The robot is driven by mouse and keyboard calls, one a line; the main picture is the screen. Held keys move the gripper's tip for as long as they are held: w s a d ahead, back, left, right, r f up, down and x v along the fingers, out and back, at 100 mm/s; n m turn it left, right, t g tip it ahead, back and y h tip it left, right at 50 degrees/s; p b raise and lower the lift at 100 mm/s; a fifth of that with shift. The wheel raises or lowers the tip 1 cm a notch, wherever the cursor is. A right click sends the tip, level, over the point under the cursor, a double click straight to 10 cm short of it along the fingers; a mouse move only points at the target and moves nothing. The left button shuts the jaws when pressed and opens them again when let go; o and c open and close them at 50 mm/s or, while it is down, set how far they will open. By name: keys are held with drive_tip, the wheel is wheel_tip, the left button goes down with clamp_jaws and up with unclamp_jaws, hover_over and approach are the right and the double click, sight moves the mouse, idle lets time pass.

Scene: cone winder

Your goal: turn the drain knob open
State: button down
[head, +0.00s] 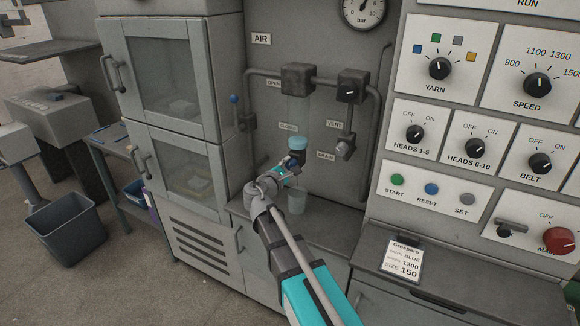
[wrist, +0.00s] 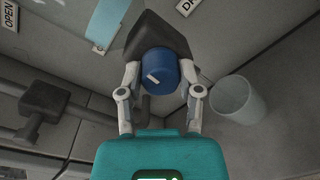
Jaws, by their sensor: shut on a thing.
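The drain knob (wrist: 158,72) is a round blue cap with a white mark, below a dark filter body (wrist: 160,35). My gripper (wrist: 160,70) has one finger on each side of the knob and is shut on it. The white mark points obliquely in the wrist view. In the head view my gripper (head: 286,172) reaches up to the air unit, and the arm and fingers largely hide the knob. The DRAIN label (head: 325,156) is to the right. A clear cup (head: 296,202) stands below, and also shows in the wrist view (wrist: 238,100).
Pipes and a dark regulator (head: 352,87) are above. A control panel (head: 435,180) with dials lies to the right. Cabinet doors (head: 180,165) with handles stand on the left.

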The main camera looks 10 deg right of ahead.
drive_tip(key=m, duration=0.4)
drive_tip(key=shift+m, duration=0.3)
idle(0.4)
drive_tip(key=shift+c, duration=1.3)
unclamp_jaws()
drive_tip(key=shift+n, duration=0.4)
